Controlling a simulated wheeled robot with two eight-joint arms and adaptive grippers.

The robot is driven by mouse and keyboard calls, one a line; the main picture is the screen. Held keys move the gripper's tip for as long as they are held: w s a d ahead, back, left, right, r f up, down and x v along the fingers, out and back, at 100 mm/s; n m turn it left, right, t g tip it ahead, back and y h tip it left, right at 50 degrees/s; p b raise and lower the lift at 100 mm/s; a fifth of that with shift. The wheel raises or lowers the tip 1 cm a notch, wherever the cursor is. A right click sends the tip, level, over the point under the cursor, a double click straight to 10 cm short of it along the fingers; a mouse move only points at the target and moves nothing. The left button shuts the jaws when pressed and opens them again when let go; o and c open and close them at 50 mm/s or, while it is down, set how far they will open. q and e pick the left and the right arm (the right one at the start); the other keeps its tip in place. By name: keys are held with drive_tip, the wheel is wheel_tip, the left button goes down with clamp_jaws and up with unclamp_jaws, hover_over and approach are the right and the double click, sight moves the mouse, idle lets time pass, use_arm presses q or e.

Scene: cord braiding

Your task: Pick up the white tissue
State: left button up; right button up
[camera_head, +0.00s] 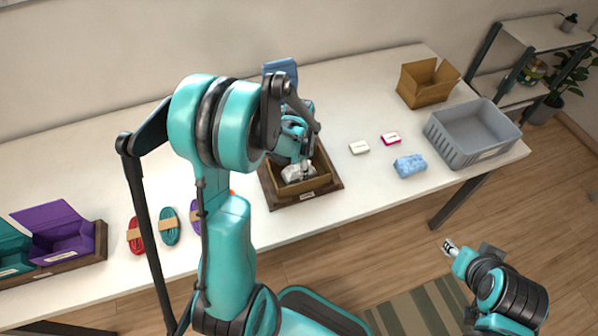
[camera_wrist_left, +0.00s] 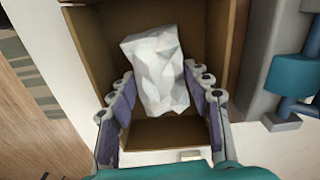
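The white tissue (camera_wrist_left: 158,68) is a crumpled block inside an open brown box (camera_wrist_left: 172,133). In the head view the tissue (camera_head: 297,172) shows partly below my left gripper (camera_head: 306,167), inside the box (camera_head: 318,184). In the left wrist view my left gripper (camera_wrist_left: 165,112) is open, with one finger on each side of the tissue's near end. A gap shows beside each finger; whether either touches it I cannot tell. My right gripper (camera_head: 449,247) is away from the table at the lower right, small in view, and its opening is unclear.
A grey bin (camera_head: 462,152), a cardboard box (camera_head: 424,97), a blue packet (camera_head: 410,166) and two small boxes, white (camera_head: 359,148) and pink (camera_head: 391,139), stand to the right. Coloured cord bundles (camera_head: 169,227) and a purple box (camera_head: 60,245) lie left. My left arm covers mid-table.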

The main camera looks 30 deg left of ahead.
use_arm(q)
drive_tip(key=shift+r, duration=0.15)
drive_tip(key=shift+r, duration=0.35)
drive_tip(key=r+p, duration=0.1)
drive_tip(key=r, duration=0.1)
drive_tip(key=r+p, duration=0.1)
drive_tip(key=r, duration=0.1)
drive_tip(key=shift+w+d, duration=0.1)
drive_tip(key=shift+d, duration=0.3)
drive_tip(key=w+d+r+p, duration=0.2)
drive_tip(key=d+r, duration=0.4)
drive_tip(key=d, duration=0.4)
drive_tip(key=shift+d+p, duration=0.35)
drive_tip(key=shift+p, duration=0.15)
drive_tip(key=shift+w, duration=0.1)
